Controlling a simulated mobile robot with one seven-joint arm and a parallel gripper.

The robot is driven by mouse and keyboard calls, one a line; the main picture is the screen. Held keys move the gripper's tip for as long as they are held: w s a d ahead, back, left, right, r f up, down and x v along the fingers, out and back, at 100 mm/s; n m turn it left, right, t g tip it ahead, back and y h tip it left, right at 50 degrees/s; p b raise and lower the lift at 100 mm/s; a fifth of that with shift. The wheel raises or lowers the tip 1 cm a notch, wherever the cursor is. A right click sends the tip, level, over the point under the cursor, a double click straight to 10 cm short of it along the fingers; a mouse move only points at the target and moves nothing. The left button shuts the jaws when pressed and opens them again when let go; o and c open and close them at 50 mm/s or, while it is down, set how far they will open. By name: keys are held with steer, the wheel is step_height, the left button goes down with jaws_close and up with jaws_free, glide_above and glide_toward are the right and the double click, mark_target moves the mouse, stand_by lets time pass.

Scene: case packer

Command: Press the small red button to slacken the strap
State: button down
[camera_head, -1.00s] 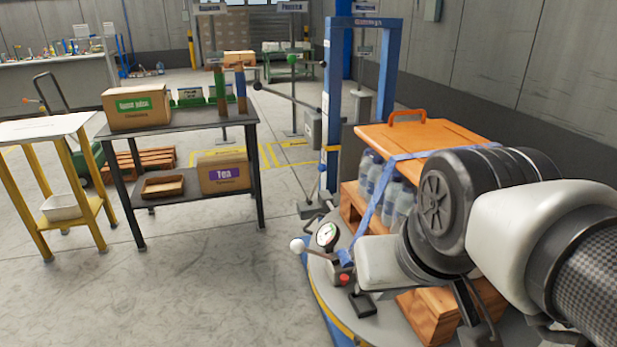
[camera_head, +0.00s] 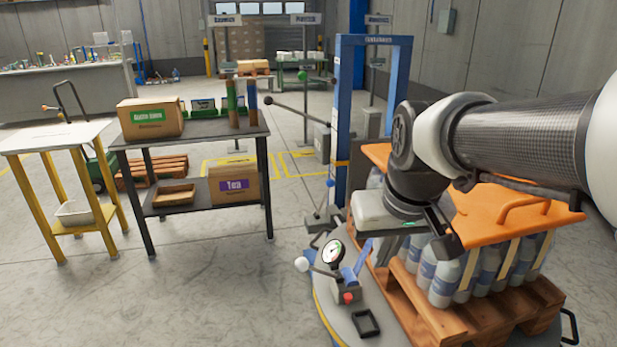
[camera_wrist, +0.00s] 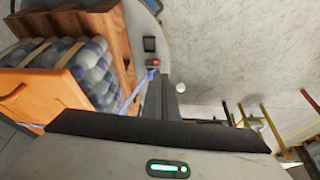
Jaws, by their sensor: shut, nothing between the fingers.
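The small red button (camera_head: 348,298) sits on a grey block at the near edge of the round platform, below the dial gauge (camera_head: 333,252). It also shows in the wrist view (camera_wrist: 156,62), just beyond and slightly left of my fingertips. My gripper (camera_wrist: 166,86) is shut and empty, apart from the button in the picture. In the head view my gripper (camera_head: 447,238) is right of and above the button, in front of the load. The blue strap (camera_head: 363,257) rises from beside the button; my arm hides its upper run, so I cannot tell its tension.
An orange lid (camera_head: 530,196) with a handle covers bottles (camera_head: 447,280) on a wooden pallet (camera_head: 480,312). A white-knobbed lever (camera_head: 302,264) juts left of the button, and a black square frame (camera_head: 366,323) lies near it. A blue upright frame (camera_head: 343,120) stands behind. Floor left of the platform is clear.

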steer(key=w+f+g+p, duration=0.1)
steer(key=w+f+p, duration=0.1)
steer(key=w, duration=0.6)
steer(key=n+g+p, duration=0.2)
steer(key=g+p, duration=0.1)
steer(key=p, duration=0.2)
glide_above(348, 296)
step_height(348, 296, down, 16)
steer(key=shift+s+d, duration=0.2)
steer(key=shift+s, duration=0.25)
steer(key=f+b, duration=0.1)
steer(key=f, duration=0.3)
steer(key=f+b, duration=0.1)
steer(key=f, duration=0.9)
steer(key=shift+w+a+b, duration=0.1)
steer(key=shift+w+b, duration=0.25)
steer(key=shift+b, duration=0.05)
